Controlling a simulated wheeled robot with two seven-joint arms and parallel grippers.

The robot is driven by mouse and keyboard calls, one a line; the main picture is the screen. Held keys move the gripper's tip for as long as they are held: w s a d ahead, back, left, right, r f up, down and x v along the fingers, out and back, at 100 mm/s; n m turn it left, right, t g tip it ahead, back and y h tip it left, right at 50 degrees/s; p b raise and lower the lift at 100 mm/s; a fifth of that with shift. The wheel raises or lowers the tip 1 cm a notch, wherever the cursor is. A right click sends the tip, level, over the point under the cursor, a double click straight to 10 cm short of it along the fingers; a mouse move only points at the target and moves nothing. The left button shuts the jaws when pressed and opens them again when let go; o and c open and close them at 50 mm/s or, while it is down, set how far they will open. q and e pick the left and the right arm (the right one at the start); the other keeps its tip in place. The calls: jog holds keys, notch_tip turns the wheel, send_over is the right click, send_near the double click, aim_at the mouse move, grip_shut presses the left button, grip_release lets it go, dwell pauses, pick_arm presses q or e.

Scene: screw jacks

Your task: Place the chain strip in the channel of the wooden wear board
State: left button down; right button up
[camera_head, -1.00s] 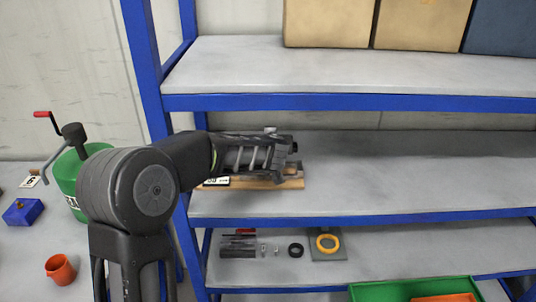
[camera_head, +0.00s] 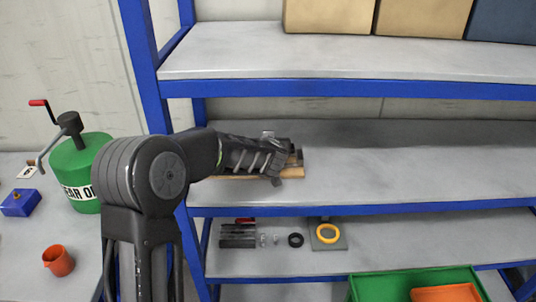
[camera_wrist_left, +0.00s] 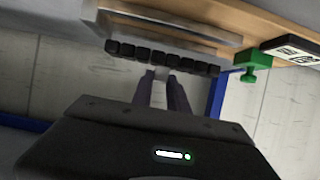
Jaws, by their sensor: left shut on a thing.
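The wooden wear board (camera_head: 292,172) lies on the middle shelf, largely covered by my left arm in the head view. In the left wrist view the board (camera_wrist_left: 270,28) spans the top, with a grey channel (camera_wrist_left: 190,30) along it. The black chain strip (camera_wrist_left: 150,54) runs across the picture close to the channel. My left gripper (camera_wrist_left: 162,80) is shut on the strip near its middle. I cannot tell whether the strip touches the channel. In the head view my left gripper (camera_head: 284,166) is over the board, and the strip is not clear there. My right gripper is not in view.
A green part (camera_wrist_left: 250,66) and a printed label (camera_wrist_left: 292,50) are at the board's right in the wrist view. The middle shelf (camera_head: 420,165) is clear to the right. Blue posts (camera_head: 150,70) stand beside my arm.

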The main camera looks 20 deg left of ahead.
pick_arm(q)
jog(key=shift+r, duration=0.2)
jog(key=shift+f+b, duration=0.35)
jog(key=shift+f, duration=1.6)
jog(key=shift+f, duration=0.15)
jog(key=c, duration=1.3)
grip_release()
jog(key=shift+s, duration=0.1)
jog(key=shift+r, duration=0.2)
jog(key=v, duration=1.2)
